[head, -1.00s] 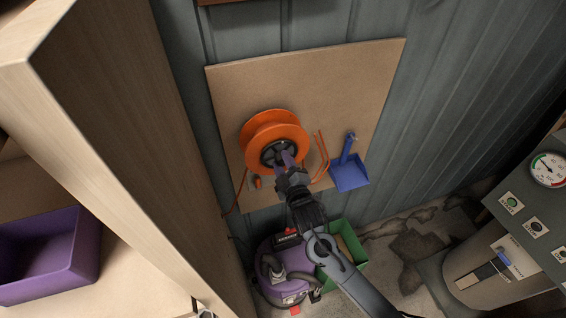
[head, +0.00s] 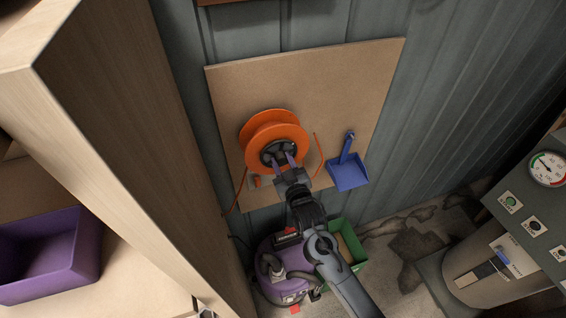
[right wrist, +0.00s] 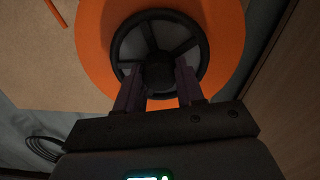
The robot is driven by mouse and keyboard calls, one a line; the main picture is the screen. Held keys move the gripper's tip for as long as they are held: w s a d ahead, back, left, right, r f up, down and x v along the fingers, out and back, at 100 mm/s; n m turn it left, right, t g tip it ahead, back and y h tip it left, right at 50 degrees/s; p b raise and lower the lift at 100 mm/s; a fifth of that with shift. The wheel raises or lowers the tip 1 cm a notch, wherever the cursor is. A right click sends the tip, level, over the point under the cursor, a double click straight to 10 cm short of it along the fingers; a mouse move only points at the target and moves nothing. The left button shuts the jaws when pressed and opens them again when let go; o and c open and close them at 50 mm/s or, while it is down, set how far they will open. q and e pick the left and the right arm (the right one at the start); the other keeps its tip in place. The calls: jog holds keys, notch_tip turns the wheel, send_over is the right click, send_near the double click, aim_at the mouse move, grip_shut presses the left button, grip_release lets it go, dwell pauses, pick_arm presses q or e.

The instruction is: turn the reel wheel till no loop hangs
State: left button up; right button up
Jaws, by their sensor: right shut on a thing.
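The orange reel (head: 262,125) is mounted on a tan board, with a dark spoked wheel (head: 268,151) on its front. In the right wrist view the wheel (right wrist: 135,45) has a round black knob (right wrist: 158,72) in front of it. My right gripper (head: 281,161) is at the wheel, and in the right wrist view its purple fingers (right wrist: 158,88) are shut on the knob. An orange cable strand (head: 320,151) hangs to the right of the reel. Its lower end is hard to follow. My left gripper is not in view.
A blue dustpan (head: 348,171) hangs right of the cable on the board (head: 340,85). A purple vacuum cleaner (head: 283,270) and a green bin (head: 357,265) stand below. A wooden cabinet (head: 120,120) stands close on the left. A gauge panel (head: 520,222) is at the right.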

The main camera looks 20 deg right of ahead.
dwell(0.5)
jog(key=o, duration=1)
jog(key=shift+o, duration=0.2)
jog(key=s+b, duration=0.2)
jog(key=s, duration=0.8)
jog(key=shift+s, duration=0.4)
jog(key=shift+a, duration=0.1)
